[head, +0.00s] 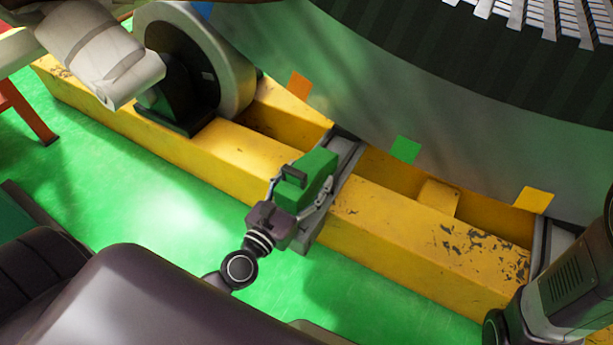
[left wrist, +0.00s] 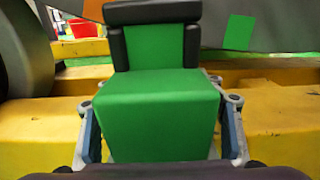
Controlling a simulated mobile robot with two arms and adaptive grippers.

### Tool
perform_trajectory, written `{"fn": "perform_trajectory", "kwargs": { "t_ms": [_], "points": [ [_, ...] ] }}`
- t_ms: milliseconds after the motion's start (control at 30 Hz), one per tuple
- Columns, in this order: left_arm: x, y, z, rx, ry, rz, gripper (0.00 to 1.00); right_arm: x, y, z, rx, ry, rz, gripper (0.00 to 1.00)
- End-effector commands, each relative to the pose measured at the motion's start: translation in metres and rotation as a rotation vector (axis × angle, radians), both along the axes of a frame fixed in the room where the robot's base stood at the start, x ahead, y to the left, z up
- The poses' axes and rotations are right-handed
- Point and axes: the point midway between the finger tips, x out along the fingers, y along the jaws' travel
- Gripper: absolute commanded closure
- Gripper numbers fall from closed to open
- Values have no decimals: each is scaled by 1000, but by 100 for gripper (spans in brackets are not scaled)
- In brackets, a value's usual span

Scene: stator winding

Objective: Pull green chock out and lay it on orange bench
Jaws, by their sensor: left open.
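The green chock (head: 318,168) is a wedge-like block with a dark handle on top. It sits on a grey metal slide across the yellow frame, beneath the large grey stator. My left gripper (head: 308,184) is open, with one finger on each side of the chock. In the left wrist view the chock (left wrist: 155,115) fills the middle, between the two fingers (left wrist: 160,104); whether they touch it I cannot tell. An orange-red bench (head: 24,108) shows only in part at the left edge of the head view. My right gripper is out of view.
The yellow frame (head: 395,235) runs diagonally under the stator (head: 330,70). A grey roller (head: 215,60) stands on it at upper left. Orange and green tags mark the stator. The green floor (head: 160,210) is clear in front of the frame.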

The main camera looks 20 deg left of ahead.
Motion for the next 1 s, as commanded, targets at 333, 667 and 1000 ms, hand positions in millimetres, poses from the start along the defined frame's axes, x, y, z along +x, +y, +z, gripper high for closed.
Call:
{"fn": "perform_trajectory", "kwargs": {
  "t_ms": [333,667,1000],
  "points": [
    [-31,2,-1,2,4,-2,37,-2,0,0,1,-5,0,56],
    [-73,6,0,0,1,-1,37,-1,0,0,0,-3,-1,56],
    [-75,7,0,0,-1,0,40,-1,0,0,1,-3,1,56]
  ]
}}
